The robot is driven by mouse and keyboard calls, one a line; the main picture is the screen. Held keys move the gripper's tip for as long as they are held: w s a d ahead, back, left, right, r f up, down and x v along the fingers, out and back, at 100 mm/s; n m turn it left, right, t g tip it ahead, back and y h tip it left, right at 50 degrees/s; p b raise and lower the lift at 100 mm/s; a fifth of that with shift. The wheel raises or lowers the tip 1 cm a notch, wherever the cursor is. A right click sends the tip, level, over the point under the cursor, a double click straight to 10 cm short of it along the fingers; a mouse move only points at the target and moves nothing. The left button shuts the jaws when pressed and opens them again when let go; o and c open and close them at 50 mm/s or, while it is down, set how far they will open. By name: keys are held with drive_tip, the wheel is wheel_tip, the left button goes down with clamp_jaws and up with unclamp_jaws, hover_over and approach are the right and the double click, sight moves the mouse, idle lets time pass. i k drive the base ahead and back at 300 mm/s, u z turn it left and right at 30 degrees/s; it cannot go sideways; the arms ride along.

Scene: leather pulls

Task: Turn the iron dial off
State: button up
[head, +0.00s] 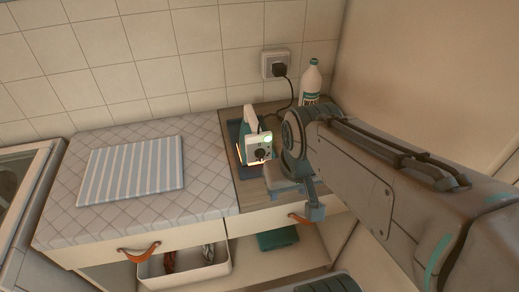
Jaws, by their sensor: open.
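The iron (250,121) stands on a dark blue rest at the right end of the counter, with a pale box-like face turned towards me. A dark round dial (260,155) sits on that face, and a bright greenish-white light glows above it. A warm glow shows along the iron's left side. The dial's exact setting is too small to read. My gripper (292,194) is open, just right of and in front of the iron, over the counter's front edge. It appears apart from the dial. My wrist hides part of the counter right of the iron.
A black cord runs from the iron to a wall socket (275,65). A white bottle (311,80) stands at the back right. A striped folded cloth (132,170) lies on the checked pad (205,165). Below are drawers with orange leather pulls (138,254) and a white bin (185,270).

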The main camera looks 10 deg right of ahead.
sight(260, 154)
drive_tip(key=u, duration=0.05)
drive_tip(key=k, duration=0.5)
drive_tip(key=u, duration=2.05)
drive_tip(key=i, duration=1.25)
drive_tip(key=z, duration=2.25)
